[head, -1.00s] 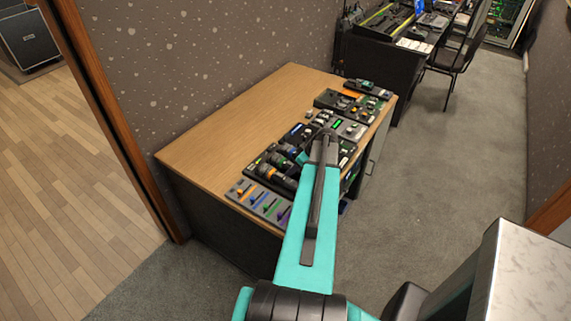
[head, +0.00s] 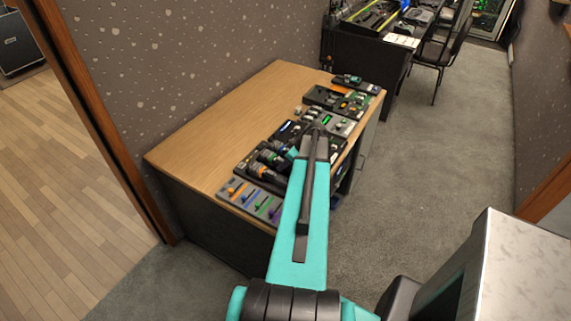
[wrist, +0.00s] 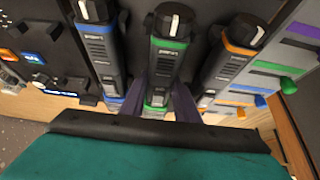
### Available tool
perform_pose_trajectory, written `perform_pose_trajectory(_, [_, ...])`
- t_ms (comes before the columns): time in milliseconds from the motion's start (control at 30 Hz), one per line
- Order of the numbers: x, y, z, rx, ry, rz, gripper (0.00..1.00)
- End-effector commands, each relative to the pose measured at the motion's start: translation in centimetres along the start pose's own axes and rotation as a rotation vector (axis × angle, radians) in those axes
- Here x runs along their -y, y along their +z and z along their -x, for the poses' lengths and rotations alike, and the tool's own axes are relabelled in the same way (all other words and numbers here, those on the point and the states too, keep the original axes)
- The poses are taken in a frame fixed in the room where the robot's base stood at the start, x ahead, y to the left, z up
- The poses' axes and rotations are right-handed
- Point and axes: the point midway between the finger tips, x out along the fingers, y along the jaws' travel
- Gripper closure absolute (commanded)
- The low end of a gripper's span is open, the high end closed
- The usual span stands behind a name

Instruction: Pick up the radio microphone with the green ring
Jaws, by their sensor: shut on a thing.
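The radio microphone with the green ring (wrist: 163,66) is in the middle of the wrist view, dark, with a green band near its pale-marked end. My gripper (wrist: 160,97) has its two dark purple fingers on either side of its lower body and is shut on it. The microphone still lies in line with its neighbours at the rack. A blue-ringed microphone (wrist: 98,45) is to its left and an orange-ringed one (wrist: 232,50) to its right. In the head view my arm partly hides the gripper and the microphones.
The wooden desk (head: 215,128) has a bare left part. A panel of coloured faders (head: 250,198) sits at its near end, also at the right of the wrist view (wrist: 290,60). More control units (head: 340,102) stand toward the far end. Carpet is open to the right.

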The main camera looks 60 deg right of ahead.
Motion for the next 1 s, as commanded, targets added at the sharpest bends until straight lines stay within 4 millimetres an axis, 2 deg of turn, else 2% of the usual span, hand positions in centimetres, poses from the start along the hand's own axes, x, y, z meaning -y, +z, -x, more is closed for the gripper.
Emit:
perform_pose_trajectory(467, [0.0,-1.4,2.4,-0.001,0.001,0.001,1.0])
perform_pose_trajectory(767, [0.3,1.8,4.5,-0.001,0.002,-0.002,1.0])
perform_pose_trajectory(1000, [0.7,5.7,7.1,-0.002,0.003,-0.004,1.0])
